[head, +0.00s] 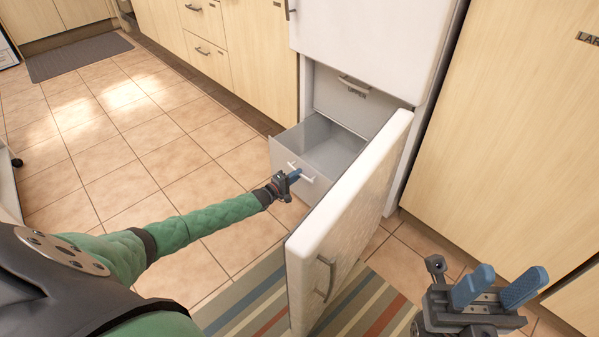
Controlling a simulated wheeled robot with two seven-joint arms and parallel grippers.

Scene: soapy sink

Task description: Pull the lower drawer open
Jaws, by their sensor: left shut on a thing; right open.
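The lower drawer (278,150) is a grey box in the bottom of the white fridge-like unit. It stands pulled out, with its empty-looking inside showing. Its pale bar handle (308,179) is on the front face. My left gripper (294,176) is shut on this handle, its blue fingertips partly hiding it. My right gripper (500,288) is open and empty at the lower right, in front of the tall wooden cabinet and apart from the drawer. An upper drawer front with a handle (354,84) sits closed behind and above the open drawer.
The open white door (350,215) stands out between my two grippers, right beside the drawer. A striped rug (250,302) lies on the tiled floor. Wooden cabinets (505,130) flank the unit. The tiled floor at left is clear up to a grey mat (80,57).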

